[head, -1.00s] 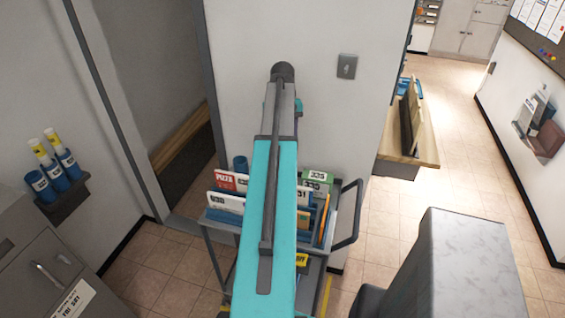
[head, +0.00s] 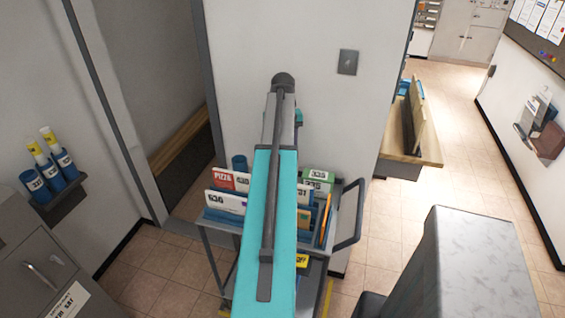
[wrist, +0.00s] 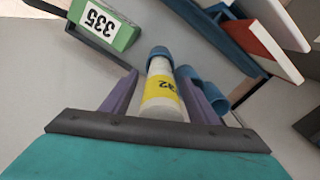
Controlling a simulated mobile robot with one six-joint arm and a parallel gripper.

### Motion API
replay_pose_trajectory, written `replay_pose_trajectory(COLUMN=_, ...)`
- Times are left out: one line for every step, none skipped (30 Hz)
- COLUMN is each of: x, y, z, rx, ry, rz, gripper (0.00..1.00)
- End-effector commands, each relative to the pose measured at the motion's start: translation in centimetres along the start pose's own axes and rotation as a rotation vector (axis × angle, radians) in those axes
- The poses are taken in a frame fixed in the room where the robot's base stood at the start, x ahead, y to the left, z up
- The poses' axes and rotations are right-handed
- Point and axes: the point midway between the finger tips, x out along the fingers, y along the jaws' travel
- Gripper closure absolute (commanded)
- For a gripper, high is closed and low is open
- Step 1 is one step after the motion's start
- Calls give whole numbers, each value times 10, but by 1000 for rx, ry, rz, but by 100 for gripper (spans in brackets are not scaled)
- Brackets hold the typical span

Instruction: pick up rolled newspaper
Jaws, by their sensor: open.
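In the wrist view, a white rolled newspaper (wrist: 160,98) with a yellow numbered band lies between the purple fingers of my gripper (wrist: 158,76). The fingers are open, one on each side of it; I cannot tell whether they touch it. A blue ring-like tube end (wrist: 157,52) shows at the roll's far end, and another blue tube (wrist: 207,92) is beside the right finger. Other yellow-banded rolls (head: 49,140) stand in blue tubes on the left wall.
A grey cart (head: 348,215) with upright mail stands below my arm; a green box marked 335 (wrist: 103,22) shows in the wrist view. A grey cabinet (head: 40,265) is at left, a marble-topped block (head: 465,240) at right. Tiled floor (head: 470,175) is clear behind the block.

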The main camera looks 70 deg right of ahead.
Motion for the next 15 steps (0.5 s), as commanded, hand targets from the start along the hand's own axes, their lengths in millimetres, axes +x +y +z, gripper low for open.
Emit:
replay_pose_trajectory(x=0, y=0, z=0, rx=0, ry=0, rz=0, gripper=46)
replay_pose_trajectory(x=0, y=0, z=0, rx=0, ry=0, rz=0, gripper=46)
replay_pose_trajectory(x=0, y=0, z=0, rx=0, ry=0, rz=0, gripper=46)
replay_pose_trajectory(x=0, y=0, z=0, rx=0, ry=0, rz=0, gripper=46)
replay_pose_trajectory(x=0, y=0, z=0, rx=0, ry=0, rz=0, gripper=46)
replay_pose_trajectory(x=0, y=0, z=0, rx=0, ry=0, rz=0, gripper=46)
replay_pose_trajectory(x=0, y=0, z=0, rx=0, ry=0, rz=0, gripper=46)
replay_pose_trajectory(x=0, y=0, z=0, rx=0, ry=0, rz=0, gripper=46)
replay_pose_trajectory(x=0, y=0, z=0, rx=0, ry=0, rz=0, gripper=46)
replay_pose_trajectory(x=0, y=0, z=0, rx=0, ry=0, rz=0, gripper=46)
replay_pose_trajectory(x=0, y=0, z=0, rx=0, ry=0, rz=0, gripper=46)
replay_pose_trajectory(x=0, y=0, z=0, rx=0, ry=0, rz=0, gripper=46)
replay_pose_trajectory(x=0, y=0, z=0, rx=0, ry=0, rz=0, gripper=46)
replay_pose_trajectory(x=0, y=0, z=0, rx=0, ry=0, rz=0, gripper=46)
replay_pose_trajectory(x=0, y=0, z=0, rx=0, ry=0, rz=0, gripper=51)
